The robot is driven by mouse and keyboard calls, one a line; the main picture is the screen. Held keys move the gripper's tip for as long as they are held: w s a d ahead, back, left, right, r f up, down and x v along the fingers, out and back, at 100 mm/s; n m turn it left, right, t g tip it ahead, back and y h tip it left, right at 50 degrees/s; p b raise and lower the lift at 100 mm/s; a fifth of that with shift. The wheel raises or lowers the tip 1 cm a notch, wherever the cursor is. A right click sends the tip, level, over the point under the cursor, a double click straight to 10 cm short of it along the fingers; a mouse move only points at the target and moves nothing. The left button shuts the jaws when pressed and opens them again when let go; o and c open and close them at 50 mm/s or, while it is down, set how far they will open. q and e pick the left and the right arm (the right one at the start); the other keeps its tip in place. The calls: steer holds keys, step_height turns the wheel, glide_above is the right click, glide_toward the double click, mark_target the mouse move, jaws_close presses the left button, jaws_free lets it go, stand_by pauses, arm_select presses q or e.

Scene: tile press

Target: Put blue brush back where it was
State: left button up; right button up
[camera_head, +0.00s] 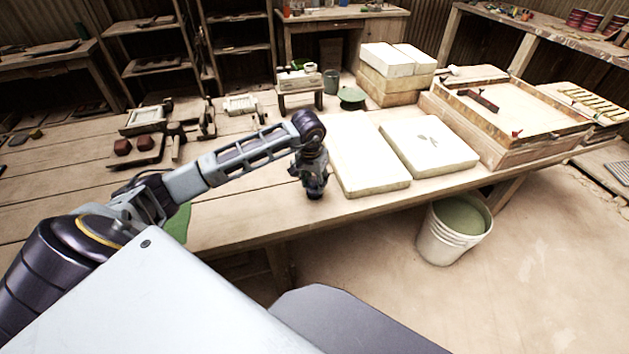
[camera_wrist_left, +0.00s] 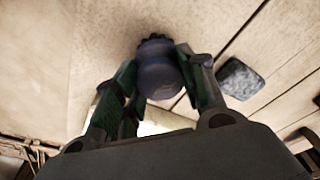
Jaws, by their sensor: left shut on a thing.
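My left gripper (camera_head: 314,188) points down over the front part of the wooden table, just left of a pale slab. In the left wrist view, the left gripper (camera_wrist_left: 160,85) is shut on a rounded dark blue-purple thing, which looks like the blue brush (camera_wrist_left: 158,68). Dark bristle-like edges show at its far end. In the head view the brush is mostly hidden by the gripper, and I cannot tell whether it touches the table. My right gripper is not in view.
Two pale slabs (camera_head: 429,146) lie right of the gripper, with a wooden tray (camera_head: 520,105) beyond. A green bowl (camera_head: 351,95) and small stand (camera_head: 299,84) are behind. A white bucket (camera_head: 452,235) stands on the floor. A dark grey block (camera_wrist_left: 240,78) lies near the gripper.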

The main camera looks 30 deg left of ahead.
mark_target(312, 183)
arm_select(q)
steer(key=o, duration=0.8)
steer(key=shift+f, duration=0.1)
steer(key=shift+o, duration=0.9)
steer(key=shift+r, duration=0.55)
steer(key=r, duration=0.3)
steer(key=s+r, duration=0.1)
steer(key=r, duration=0.5)
steer(key=shift+s+r+p, duration=0.1)
steer(key=shift+s+p, duration=0.1)
steer(key=shift+p, duration=0.15)
steer(key=shift+s+r, duration=0.2)
steer(key=shift+r, duration=0.75)
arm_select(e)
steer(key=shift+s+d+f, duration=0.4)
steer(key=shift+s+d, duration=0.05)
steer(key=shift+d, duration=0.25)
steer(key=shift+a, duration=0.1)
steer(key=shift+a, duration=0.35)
